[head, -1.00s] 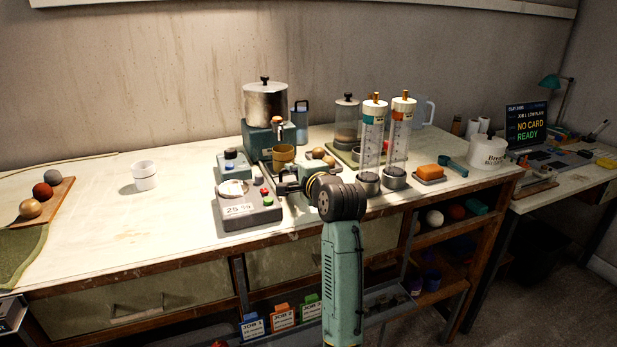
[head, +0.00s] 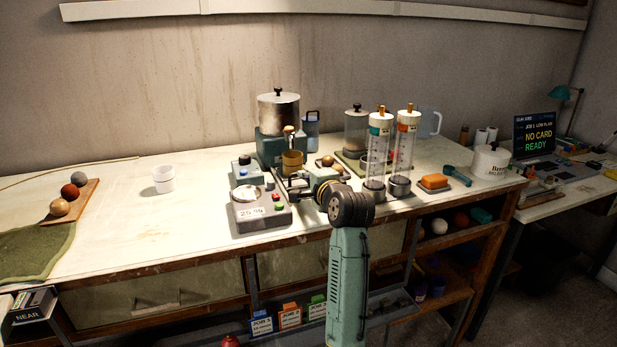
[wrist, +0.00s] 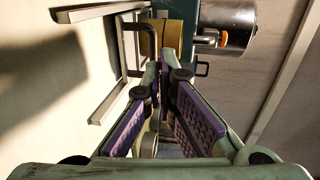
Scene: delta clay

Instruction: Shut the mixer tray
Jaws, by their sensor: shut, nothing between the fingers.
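The mixer (head: 283,147) is a teal machine with a lidded steel pot on top, standing towards the back of the bench. A tan cup (head: 292,163) sits low at its front, and in the wrist view the cup (wrist: 148,40) is against the teal body. Pale metal rails of the tray (wrist: 110,102) stick out from the mixer, with a dark handle bar (wrist: 125,45) beside the cup. My gripper (head: 291,186) is shut and empty in front of the mixer. In the wrist view its purple-padded fingers (wrist: 165,75) point towards the cup and tray; contact cannot be told.
A scale (head: 261,212) stands just left of my gripper. Two clear cylinders (head: 379,155) stand to the right, near my arm. A white cup (head: 164,180) stands on the left of the bench, with clear tabletop around it.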

